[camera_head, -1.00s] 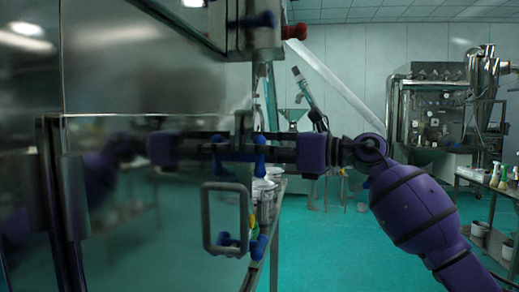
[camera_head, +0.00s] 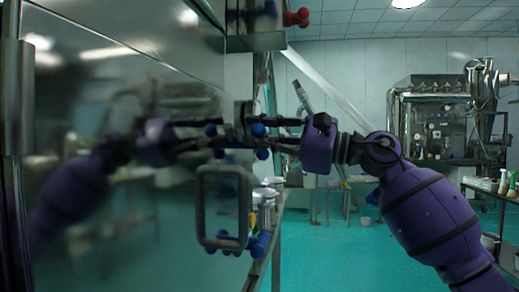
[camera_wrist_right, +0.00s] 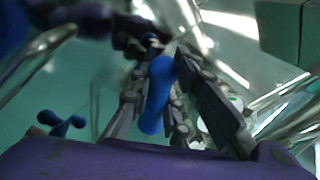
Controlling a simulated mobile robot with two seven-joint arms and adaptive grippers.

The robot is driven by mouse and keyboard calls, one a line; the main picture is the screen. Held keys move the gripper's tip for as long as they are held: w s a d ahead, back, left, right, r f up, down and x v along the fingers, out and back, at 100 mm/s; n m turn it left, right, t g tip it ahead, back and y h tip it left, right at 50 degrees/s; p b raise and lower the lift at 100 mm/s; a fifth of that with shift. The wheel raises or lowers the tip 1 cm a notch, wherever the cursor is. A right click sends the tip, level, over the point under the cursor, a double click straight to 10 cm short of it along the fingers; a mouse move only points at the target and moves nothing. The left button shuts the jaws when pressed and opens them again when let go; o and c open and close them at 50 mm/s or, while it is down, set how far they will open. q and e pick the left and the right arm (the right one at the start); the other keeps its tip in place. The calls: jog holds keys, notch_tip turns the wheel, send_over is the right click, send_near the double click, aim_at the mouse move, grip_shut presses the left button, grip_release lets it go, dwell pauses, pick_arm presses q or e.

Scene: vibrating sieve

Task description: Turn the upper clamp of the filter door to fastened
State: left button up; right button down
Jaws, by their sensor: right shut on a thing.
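The filter door is a shiny metal panel (camera_head: 110,110) filling the left of the head view. Its upper clamp has blue knobs (camera_head: 258,130) and sits at the door's right edge, above the handle. My right gripper (camera_head: 262,137) reaches it from the right and is shut on it. In the right wrist view a blue knob (camera_wrist_right: 157,95) lies between the gripper's dark fingers (camera_wrist_right: 165,100). The fingers hide part of the clamp. The purple arm on the door is a mirror image. My left gripper is not in view.
A grey loop handle (camera_head: 201,210) stands on the door below the clamp. A lower clamp with blue knobs (camera_head: 260,245) is beside it. A red knob (camera_head: 297,17) is above. A bench with bottles (camera_head: 503,182) stands at right; green floor (camera_head: 345,250) is clear.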

jog(key=n+b, duration=0.1)
jog(key=f+n+b, duration=0.1)
jog(key=n, duration=0.1)
jog(key=shift+s+g+y, duration=0.1)
jog(key=shift+g+y, duration=0.2)
jog(key=shift+a+n+b, duration=0.1)
jog(key=shift+n+b, duration=0.7)
jog(key=shift+n, duration=0.4)
jog(key=shift+s+f+n+g+b, duration=0.15)
jog(key=shift+n+g+b, duration=0.4)
jog(key=shift+n, duration=0.45)
jog(key=shift+f+n+g+y+b, duration=0.15)
jog(key=shift+n+b, duration=0.2)
jog(key=shift+n, duration=0.35)
jog(key=shift+n+g+y+b, duration=0.15)
jog(key=shift+n+b, duration=0.15)
jog(key=shift+n, duration=0.7)
jog(key=c, duration=1.6)
grip_release()
jog(key=shift+c, duration=0.2)
